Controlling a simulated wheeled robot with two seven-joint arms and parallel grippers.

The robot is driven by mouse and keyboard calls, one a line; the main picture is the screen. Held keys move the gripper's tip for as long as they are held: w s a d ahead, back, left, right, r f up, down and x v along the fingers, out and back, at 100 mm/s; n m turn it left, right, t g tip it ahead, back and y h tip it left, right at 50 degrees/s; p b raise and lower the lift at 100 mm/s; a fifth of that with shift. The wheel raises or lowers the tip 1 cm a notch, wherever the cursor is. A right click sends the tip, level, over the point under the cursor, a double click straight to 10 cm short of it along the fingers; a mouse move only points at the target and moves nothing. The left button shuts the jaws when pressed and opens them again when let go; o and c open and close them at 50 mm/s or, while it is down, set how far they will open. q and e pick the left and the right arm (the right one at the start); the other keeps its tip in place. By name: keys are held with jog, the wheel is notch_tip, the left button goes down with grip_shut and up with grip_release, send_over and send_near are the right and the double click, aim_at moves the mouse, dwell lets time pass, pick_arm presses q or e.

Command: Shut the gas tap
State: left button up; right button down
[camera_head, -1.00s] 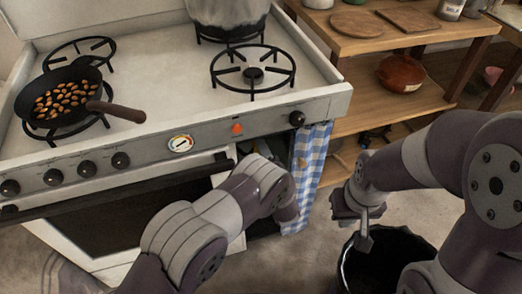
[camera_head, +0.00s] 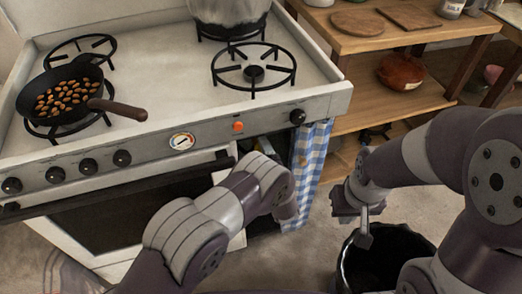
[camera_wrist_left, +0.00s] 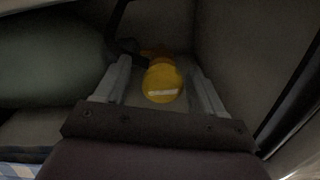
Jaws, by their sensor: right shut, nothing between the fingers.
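The gas tap's round yellow knob (camera_wrist_left: 163,84) shows in the left wrist view, with a pale bar across its face. The bar lies nearly level in that picture. My left gripper (camera_wrist_left: 161,72) is open, one finger on each side of the knob, with gaps visible between knob and fingers. In the head view my left forearm reaches into the dark compartment at the stove's right side; its fingers and the tap are hidden there. My right gripper (camera_head: 364,228) is shut and empty, above a dark bin.
A greenish rounded cylinder (camera_wrist_left: 50,62) stands close left of the left gripper. A blue checked curtain (camera_head: 311,165) hangs beside my left wrist. The stove (camera_head: 165,100) carries a pan of nuts (camera_head: 68,98). The dark bin (camera_head: 385,255) stands below the right gripper.

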pick_arm(q)
jog(key=shift+s+d+r, duration=0.1)
jog(key=shift+s+d, duration=0.05)
jog(key=p+v, duration=0.2)
jog(key=v, duration=1)
jog(key=shift+s, duration=0.2)
